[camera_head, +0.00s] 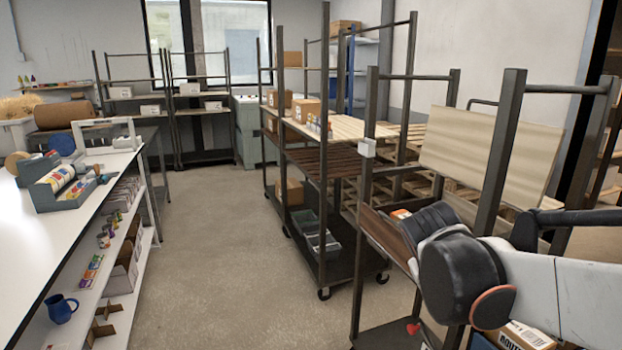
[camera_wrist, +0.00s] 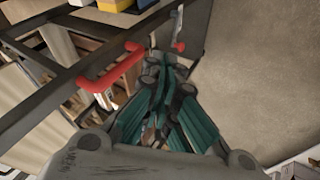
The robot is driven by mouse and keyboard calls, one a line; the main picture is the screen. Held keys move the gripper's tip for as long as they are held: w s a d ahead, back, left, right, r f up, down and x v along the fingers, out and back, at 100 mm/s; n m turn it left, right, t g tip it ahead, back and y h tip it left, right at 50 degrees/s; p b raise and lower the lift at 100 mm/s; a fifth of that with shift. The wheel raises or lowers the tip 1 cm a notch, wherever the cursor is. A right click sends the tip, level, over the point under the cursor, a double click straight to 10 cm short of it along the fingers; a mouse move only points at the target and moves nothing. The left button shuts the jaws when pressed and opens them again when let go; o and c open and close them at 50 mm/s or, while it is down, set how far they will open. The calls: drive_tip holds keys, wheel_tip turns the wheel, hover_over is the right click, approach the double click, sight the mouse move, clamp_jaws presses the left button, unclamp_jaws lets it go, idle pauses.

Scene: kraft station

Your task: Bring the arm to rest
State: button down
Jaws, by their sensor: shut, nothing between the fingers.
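My arm (camera_head: 540,285) comes in from the right in the head view, a white link with a black joint in front of a dark metal rack (camera_head: 492,160). The gripper itself cannot be made out there. In the wrist view my gripper (camera_wrist: 165,72) points away from the camera, its teal-padded fingers together and empty. A red bar-shaped part (camera_wrist: 112,74) on a dark rail is just left of the fingers. I cannot tell whether they touch.
A rolling shelf with boxes (camera_head: 305,110) stands mid-room. A long white table (camera_head: 30,235) runs along the left, with a blue jug (camera_head: 61,308) on its lower shelf. The floor (camera_head: 215,260) between is clear. A box (camera_head: 520,336) sits low under my arm.

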drive_tip(key=s+a+f+m+t+y, duration=0.1)
drive_tip(key=s+a+y, duration=0.1)
drive_tip(key=s, duration=0.6)
drive_tip(key=s+a+m+t+y, duration=0.1)
drive_tip(key=s+a, duration=0.3)
drive_tip(key=s, duration=0.4)
drive_tip(key=shift+a+f+y, duration=0.15)
drive_tip(key=shift+f+y, duration=0.25)
drive_tip(key=shift+y, duration=0.4)
idle(0.5)
